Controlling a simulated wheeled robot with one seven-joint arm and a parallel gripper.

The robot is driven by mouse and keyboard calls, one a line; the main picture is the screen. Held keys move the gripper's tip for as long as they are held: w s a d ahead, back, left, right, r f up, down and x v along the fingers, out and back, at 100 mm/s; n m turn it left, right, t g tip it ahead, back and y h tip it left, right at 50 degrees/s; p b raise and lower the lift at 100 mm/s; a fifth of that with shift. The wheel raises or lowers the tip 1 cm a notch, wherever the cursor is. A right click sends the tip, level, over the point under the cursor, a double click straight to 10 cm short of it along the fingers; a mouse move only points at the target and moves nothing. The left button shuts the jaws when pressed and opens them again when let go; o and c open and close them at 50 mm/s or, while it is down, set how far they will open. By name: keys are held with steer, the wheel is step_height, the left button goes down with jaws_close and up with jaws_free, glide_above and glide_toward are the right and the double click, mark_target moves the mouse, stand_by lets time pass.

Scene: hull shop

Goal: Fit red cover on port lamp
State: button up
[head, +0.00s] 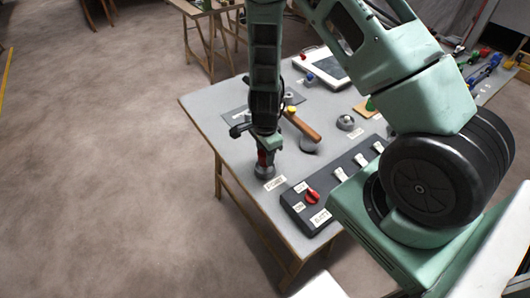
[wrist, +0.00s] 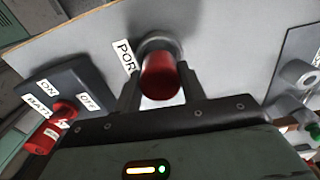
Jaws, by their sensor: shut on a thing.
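My gripper (head: 264,153) points down over the near left part of the grey table. It is shut on the red cover (head: 263,159), which also shows between the two fingers in the wrist view (wrist: 160,78). The port lamp's round grey base (head: 265,171) is directly below the cover. In the wrist view the base (wrist: 158,43) shows just beyond the cover, lined up or nearly so. A label reading "POR…" (wrist: 125,56) lies beside it. I cannot tell whether cover and base touch.
A dark switch panel (head: 325,190) with a red knob (head: 311,195) and several pale switches sits right of the lamp. A wooden-handled tool (head: 303,125) and another round grey fitting (head: 346,122) are farther back. The table's left edge (head: 214,145) is near; floor beyond it is clear.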

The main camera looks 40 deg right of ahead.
steer(key=shift+f+b, duration=1.1)
steer(key=shift+f, duration=0.5)
stand_by(1.3)
steer(key=o, duration=1.4)
steer(key=shift+r, duration=0.15)
steer(key=shift+r+p, duration=3.55)
steer(key=shift+r, duration=0.4)
